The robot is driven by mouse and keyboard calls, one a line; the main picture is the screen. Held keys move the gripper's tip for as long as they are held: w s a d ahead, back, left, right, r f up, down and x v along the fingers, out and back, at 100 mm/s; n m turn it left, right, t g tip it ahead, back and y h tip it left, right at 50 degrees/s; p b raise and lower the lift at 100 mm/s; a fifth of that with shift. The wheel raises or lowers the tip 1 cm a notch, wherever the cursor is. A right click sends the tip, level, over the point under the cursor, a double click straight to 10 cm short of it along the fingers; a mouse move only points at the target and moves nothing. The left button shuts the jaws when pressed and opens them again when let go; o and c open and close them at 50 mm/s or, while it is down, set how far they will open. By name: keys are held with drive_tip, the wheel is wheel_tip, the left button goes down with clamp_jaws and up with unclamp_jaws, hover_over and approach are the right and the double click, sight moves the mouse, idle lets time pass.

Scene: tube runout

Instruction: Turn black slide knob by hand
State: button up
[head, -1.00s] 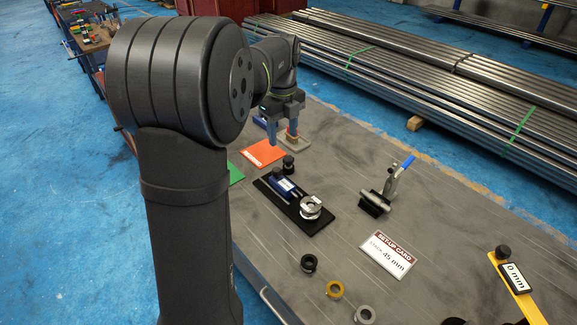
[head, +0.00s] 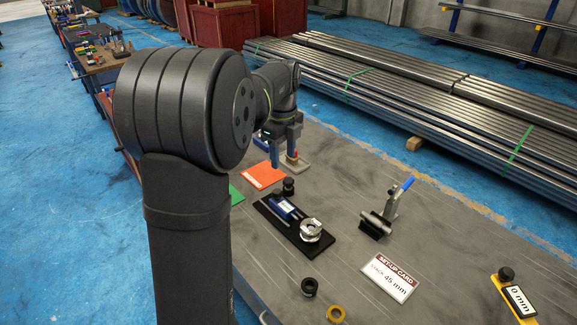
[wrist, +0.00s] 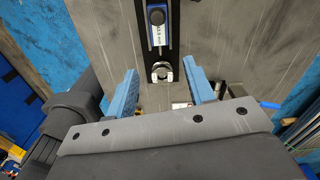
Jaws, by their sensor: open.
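A black round knob (head: 506,273) stands on the yellow slide bar with a "0 mm" label at the far right in the head view. A second black knob (head: 288,184) stands at the far end of a black base plate (head: 322,249) that carries a blue gauge and a silver ring; I cannot tell which knob the task means. My gripper (head: 283,158) is open and empty, beyond this plate and well away from the yellow bar. In the wrist view the open blue fingers (wrist: 160,66) are either side of the silver ring (wrist: 162,73), with the blue gauge above it.
A setup card (head: 390,277) reading 45 mm lies on the grey table. A blue-handled clamp (head: 388,212) stands between the plate and the yellow bar. Two small rings (head: 309,287) lie near the front edge. The table right of the clamp is mostly clear.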

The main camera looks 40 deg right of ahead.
drive_tip(key=n, duration=0.4)
drive_tip(key=m, duration=1.9)
approach(288, 180)
drive_tip(key=shift+s, duration=0.1)
drive_tip(key=shift+n, duration=0.3)
wheel_tip(288, 180, down, 8)
drive_tip(key=shift+f, duration=0.1)
